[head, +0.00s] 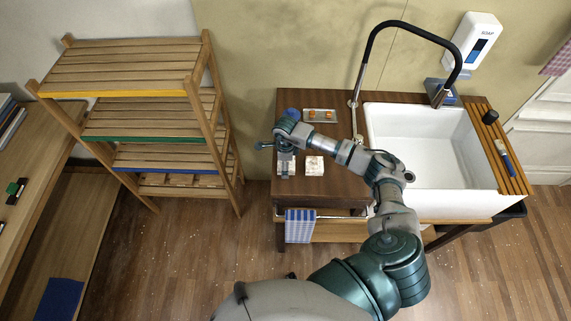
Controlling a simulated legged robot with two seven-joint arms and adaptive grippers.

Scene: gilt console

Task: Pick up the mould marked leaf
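A small white block (314,166) with faint markings lies on the dark wooden counter left of the sink. It may be a mould, but its marking is too small to read. A second pale piece (284,170) shows just left of it, partly hidden under my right gripper (286,158). My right arm reaches in from the lower right, and its gripper hangs over the left part of the counter. Its fingers are too small and too covered to tell open from shut, or whether they touch the pale piece. My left gripper is not in view.
A small tray (319,115) with orange-brown items and a blue object (292,113) stand at the counter's back. A white sink (430,150) with a tall black tap (366,60) is to the right. A wooden shelf (150,130) stands left. A striped towel (300,226) hangs in front.

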